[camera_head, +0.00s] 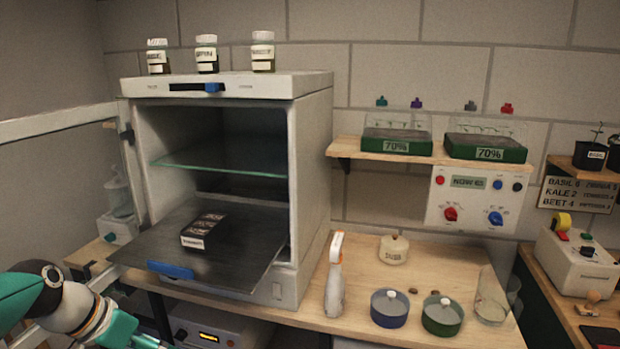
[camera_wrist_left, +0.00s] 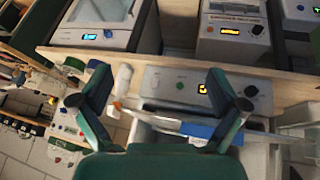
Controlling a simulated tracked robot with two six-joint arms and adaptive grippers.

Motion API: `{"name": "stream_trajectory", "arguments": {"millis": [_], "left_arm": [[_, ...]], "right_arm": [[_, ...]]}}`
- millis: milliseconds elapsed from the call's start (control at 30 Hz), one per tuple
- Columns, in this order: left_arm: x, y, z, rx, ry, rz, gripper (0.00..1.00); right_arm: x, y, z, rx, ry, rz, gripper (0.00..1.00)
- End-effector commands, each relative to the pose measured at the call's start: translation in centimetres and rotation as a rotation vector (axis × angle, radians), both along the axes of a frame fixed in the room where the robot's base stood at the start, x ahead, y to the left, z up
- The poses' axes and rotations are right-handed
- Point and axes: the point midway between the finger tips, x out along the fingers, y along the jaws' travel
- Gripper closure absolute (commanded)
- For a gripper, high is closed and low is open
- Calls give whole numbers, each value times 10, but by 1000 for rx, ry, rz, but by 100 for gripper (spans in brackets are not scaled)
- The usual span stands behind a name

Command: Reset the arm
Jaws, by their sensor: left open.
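My left arm comes in at the lower left of the head view, with its gripper (camera_head: 135,341) partly cut off by the bottom edge. In the left wrist view the two dark green fingers of this gripper (camera_wrist_left: 158,100) stand wide apart. A blue strip and a pale edge show near the right finger; I cannot tell whether they touch it. No object is seen held. My right arm and gripper are not in view.
The white cabinet (camera_head: 311,150) stands open, its dark shelf (camera_head: 235,255) pulled out with a black labelled tray (camera_head: 203,230) on it. The shelf's blue handle (camera_head: 170,270) is near my left arm. A spray bottle (camera_head: 335,285) and lidded pots (camera_head: 389,308) stand right.

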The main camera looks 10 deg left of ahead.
Motion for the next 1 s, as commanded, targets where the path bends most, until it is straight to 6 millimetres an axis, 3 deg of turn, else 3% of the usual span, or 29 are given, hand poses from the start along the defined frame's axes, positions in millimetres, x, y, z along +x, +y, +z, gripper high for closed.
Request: {"name": "stream_trajectory", "arguments": {"millis": [167,267,400,600,700,800,1000], "left_arm": [[4,-51,-103,-60,198,-97,3],[-8,-88,-170,-86,324,-133,3],[-44,-138,-257,-104,481,-152,3],[-127,-198,-352,-99,656,-115,3],[-167,-217,-381,-92,696,-50,3],[-180,-224,-392,-97,672,40,3],[-153,-219,-394,-121,537,225,3]], "right_arm": [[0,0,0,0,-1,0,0],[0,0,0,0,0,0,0],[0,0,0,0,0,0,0],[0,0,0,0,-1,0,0],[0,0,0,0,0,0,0],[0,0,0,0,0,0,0],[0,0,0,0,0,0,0]]}}
